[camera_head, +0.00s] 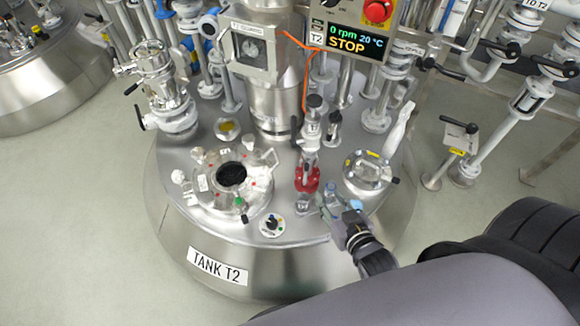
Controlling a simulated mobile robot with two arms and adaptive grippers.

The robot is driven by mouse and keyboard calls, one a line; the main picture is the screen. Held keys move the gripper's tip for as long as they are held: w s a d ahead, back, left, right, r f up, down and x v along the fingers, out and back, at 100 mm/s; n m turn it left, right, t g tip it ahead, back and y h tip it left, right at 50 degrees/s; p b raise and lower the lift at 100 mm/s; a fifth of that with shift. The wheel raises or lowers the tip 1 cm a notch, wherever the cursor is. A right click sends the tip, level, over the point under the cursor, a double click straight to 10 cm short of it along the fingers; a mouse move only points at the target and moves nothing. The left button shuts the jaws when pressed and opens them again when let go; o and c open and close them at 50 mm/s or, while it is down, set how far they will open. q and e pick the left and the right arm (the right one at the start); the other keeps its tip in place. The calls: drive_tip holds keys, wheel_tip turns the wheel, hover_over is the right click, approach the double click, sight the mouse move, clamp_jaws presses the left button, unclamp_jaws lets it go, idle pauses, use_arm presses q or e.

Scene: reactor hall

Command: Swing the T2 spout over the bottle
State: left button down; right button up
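The T2 spout assembly (310,135) stands upright at the middle of the tank top, a metal fitting with a pale T2 label. A red part (307,178) sits low on it, with a short metal end below, close to the tank's front rim. My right gripper (334,200) is just right of this lower end, its fingers pointing up and left. Something small, clear and bluish shows at its fingertips; I cannot tell whether it is a bottle or part of the fingers. Whether the gripper touches the spout is unclear. My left gripper is out of view.
The steel tank top labelled TANK T2 (220,266) has an open round port (231,176) left of the spout. A control box (352,22) reading STOP is above.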

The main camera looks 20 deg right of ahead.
sight(308, 166)
drive_tip(key=b+x, duration=0.1)
drive_tip(key=x, duration=1.6)
drive_tip(key=shift+w+r, duration=0.1)
drive_tip(key=shift+w, duration=0.15)
drive_tip(key=shift+c, duration=0.4)
clamp_jaws()
drive_tip(key=shift+d, duration=0.1)
